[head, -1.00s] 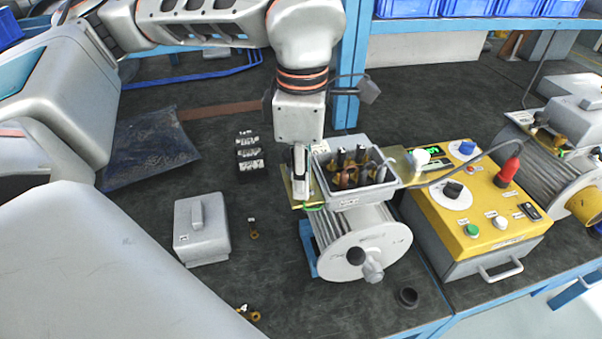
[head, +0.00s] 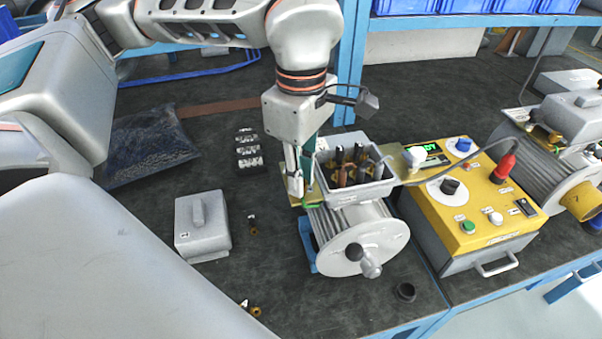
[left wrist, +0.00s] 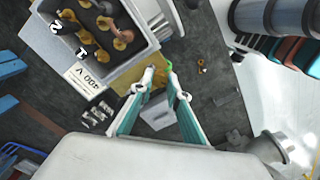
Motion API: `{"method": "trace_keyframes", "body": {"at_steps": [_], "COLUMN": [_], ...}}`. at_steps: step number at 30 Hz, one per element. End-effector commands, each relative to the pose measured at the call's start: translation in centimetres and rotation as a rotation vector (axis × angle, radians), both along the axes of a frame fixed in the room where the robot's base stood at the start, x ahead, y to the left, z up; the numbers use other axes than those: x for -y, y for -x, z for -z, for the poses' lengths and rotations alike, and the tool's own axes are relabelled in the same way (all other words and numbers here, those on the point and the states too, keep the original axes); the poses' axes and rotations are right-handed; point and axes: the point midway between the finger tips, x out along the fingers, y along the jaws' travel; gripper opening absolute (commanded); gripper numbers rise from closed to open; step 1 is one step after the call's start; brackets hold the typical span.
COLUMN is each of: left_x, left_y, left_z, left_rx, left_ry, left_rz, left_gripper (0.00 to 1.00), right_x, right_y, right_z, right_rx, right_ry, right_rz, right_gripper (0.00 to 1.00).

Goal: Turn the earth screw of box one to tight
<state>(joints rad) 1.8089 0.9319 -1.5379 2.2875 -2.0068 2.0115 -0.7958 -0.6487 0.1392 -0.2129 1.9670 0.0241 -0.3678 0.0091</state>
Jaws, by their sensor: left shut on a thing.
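Box one, the open grey terminal box (head: 358,193), sits on top of the ribbed motor (head: 345,228). It holds brass terminals and dark upright pieces, and shows at the upper left of the left wrist view (left wrist: 137,58). A brass plate (head: 296,199) with a green wire (head: 311,206) is at its left side. My left gripper (head: 302,190) points down beside the box's left wall, shut on the small earth screw at this plate. In the left wrist view its fingertips (left wrist: 166,86) are close to the green wire (left wrist: 170,67). The screw itself is hidden between them. My right gripper is not in view.
A yellow control panel (head: 490,212) stands right of the motor, with a cable running over it. A grey lidded box (head: 202,240), small brass parts (head: 253,228) and a dark bag (head: 150,145) lie left. The bench between is mostly clear.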

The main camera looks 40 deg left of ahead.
Motion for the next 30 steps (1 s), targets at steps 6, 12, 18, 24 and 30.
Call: {"method": "trace_keyframes", "body": {"at_steps": [6,12,18,24,30], "left_x": [0.0,0.0,0.0,0.0,0.0], "left_y": [-0.1,-0.1,0.0,-0.1,-0.1], "left_z": [-0.1,-0.1,0.0,-1.5,-5.4], "left_rx": [0.003,0.002,0.001,0.004,0.007], "left_ry": [0.001,0.001,0.0,0.001,0.001], "left_rz": [-0.002,-0.002,-0.002,-0.004,-0.003], "left_gripper": [0.0,0.33,0.33,0.33,0.33], "right_x": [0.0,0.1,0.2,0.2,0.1], "right_y": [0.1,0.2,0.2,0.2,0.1], "right_z": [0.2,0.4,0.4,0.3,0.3], "right_rx": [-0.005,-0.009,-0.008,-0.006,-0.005], "right_ry": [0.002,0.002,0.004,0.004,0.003], "right_rz": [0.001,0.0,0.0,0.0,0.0], "right_gripper": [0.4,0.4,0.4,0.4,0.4]}}
